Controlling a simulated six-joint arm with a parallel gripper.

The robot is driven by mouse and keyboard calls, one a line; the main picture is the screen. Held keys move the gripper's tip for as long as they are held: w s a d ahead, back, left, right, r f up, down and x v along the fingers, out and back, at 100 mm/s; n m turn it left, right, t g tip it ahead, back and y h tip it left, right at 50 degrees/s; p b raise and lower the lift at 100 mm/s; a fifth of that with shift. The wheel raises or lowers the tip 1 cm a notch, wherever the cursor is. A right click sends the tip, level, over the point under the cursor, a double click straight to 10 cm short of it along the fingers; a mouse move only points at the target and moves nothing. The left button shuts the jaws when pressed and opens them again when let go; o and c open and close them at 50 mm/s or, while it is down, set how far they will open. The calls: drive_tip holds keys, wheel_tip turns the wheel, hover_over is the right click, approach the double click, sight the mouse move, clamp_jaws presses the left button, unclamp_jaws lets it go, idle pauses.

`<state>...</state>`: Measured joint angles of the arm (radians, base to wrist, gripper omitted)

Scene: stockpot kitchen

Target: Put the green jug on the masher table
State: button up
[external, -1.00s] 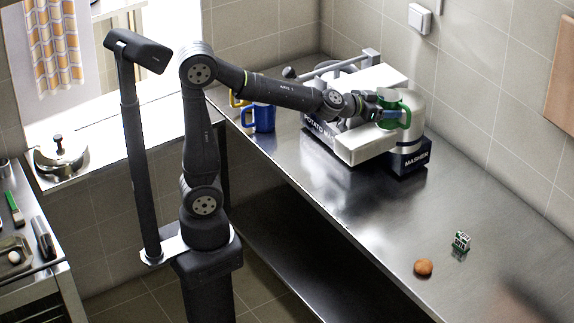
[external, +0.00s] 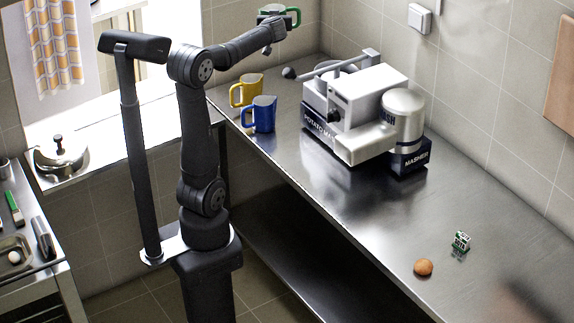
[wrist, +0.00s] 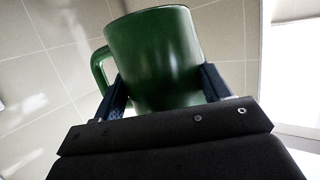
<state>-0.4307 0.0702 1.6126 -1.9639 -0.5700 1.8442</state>
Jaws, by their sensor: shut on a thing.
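The green jug (external: 293,15) is held up in the air at the top of the external view, above the far left end of the steel table. In the wrist view the green jug (wrist: 155,55) sits between the two fingers, its handle to the left. My gripper (wrist: 162,90) is shut on the jug's body. In the external view my gripper (external: 275,28) is partly hidden by my arm and the jug. The masher table (external: 360,205) is the long steel counter carrying the white and black masher machine (external: 365,105).
A yellow jug (external: 246,90) and a blue jug (external: 260,114) stand at the table's left end, below my arm. The middle of the table is clear.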

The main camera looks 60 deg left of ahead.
drive_tip(key=s+a+f+n+g+y, duration=0.1)
drive_tip(key=s+a+f+n+g, duration=0.2)
drive_tip(key=s+a+f, duration=0.6)
drive_tip(key=n+g+y, duration=0.1)
drive_tip(key=n+g, duration=0.5)
drive_tip(key=g, duration=0.2)
hover_over(122, 137)
wheel_tip(122, 137, down, 23)
drive_tip(key=shift+f, duration=1.9)
drive_tip(key=shift+f, duration=0.2)
drive_tip(key=o, duration=1.2)
